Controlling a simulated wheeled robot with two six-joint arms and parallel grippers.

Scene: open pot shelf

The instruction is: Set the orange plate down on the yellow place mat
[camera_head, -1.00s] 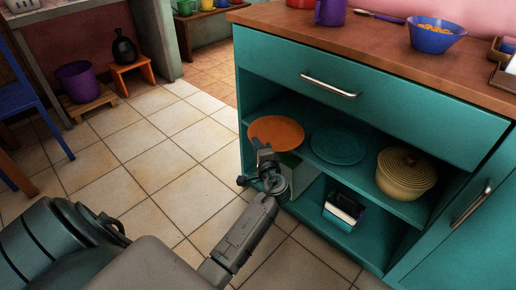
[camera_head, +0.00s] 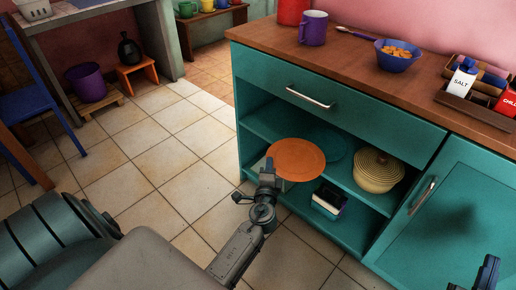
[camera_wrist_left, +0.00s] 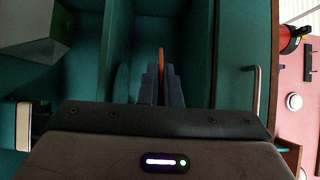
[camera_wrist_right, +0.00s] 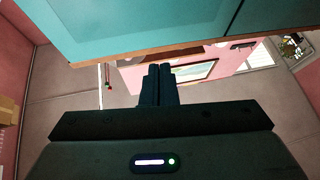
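The orange plate (camera_head: 296,159) is off the shelf board, in front of the open shelf of the teal cabinet, roughly level in the head view. My left gripper (camera_head: 267,172) is shut on its near left rim. In the left wrist view the plate (camera_wrist_left: 161,60) shows edge-on between the fingers (camera_wrist_left: 160,84). My right gripper (camera_head: 488,270) is at the bottom right corner, before the cabinet door; in the right wrist view its fingers (camera_wrist_right: 158,84) are together and empty. No yellow place mat is in view.
A teal plate (camera_head: 341,149) and a cream lidded pot (camera_head: 379,171) stand on the shelf. The counter (camera_head: 345,45) holds a purple mug (camera_head: 313,28), blue bowl (camera_head: 398,55) and condiment tray (camera_head: 476,100).

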